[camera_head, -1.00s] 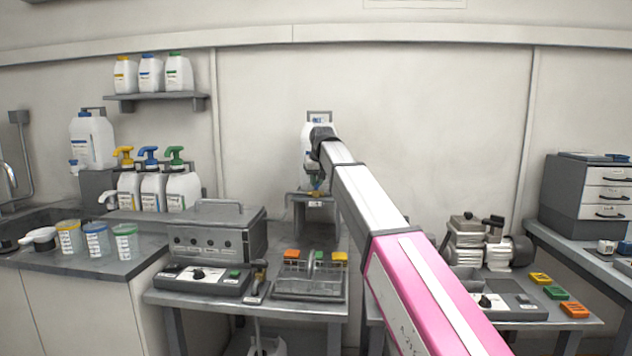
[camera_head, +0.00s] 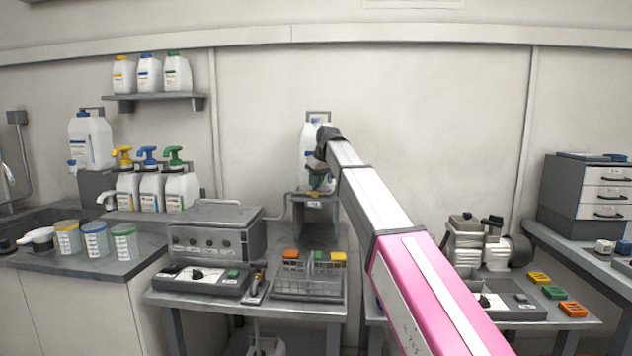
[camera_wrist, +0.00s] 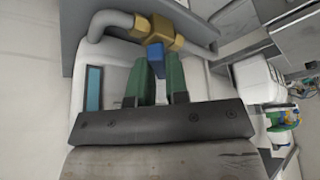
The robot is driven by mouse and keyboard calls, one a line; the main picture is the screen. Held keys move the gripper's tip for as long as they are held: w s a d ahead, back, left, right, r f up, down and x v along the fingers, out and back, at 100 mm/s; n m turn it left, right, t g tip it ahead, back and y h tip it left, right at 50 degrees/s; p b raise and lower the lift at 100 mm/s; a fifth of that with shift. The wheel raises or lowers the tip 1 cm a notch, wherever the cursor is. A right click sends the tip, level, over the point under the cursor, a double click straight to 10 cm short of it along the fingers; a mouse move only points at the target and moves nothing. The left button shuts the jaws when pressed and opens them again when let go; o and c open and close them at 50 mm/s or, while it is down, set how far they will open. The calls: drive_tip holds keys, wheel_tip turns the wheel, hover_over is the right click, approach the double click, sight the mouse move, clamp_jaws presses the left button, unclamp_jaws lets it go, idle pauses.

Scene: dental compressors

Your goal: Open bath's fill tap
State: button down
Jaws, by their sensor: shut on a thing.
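The fill tap is a brass valve (camera_wrist: 162,32) on a grey pipe, with a small blue handle (camera_wrist: 155,56); it also shows small under the white jug in the head view (camera_head: 316,190). My gripper (camera_wrist: 160,72) has green fingers, which are shut on the blue handle just below the brass body in the wrist picture. In the head view my gripper (camera_head: 317,177) is in front of the jug, partly hidden by my wrist. The bath (camera_head: 215,238), a grey lidded box with knobs, stands to the left. The handle's exact angle is hard to tell.
The white jug (camera_head: 308,136) stands on a grey stand (camera_head: 315,225) against the wall. A wire rack (camera_head: 308,287) with coloured blocks and a control box (camera_head: 199,281) sit on the bench in front. Pump bottles (camera_head: 183,190) stand at left.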

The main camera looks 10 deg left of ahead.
drive_tip(key=c, duration=1.1)
unclamp_jaws()
drive_tip(key=shift+r, duration=0.1)
drive_tip(key=v, duration=1)
drive_tip(key=shift+s+d+r, duration=0.1)
drive_tip(key=shift+r, duration=0.2)
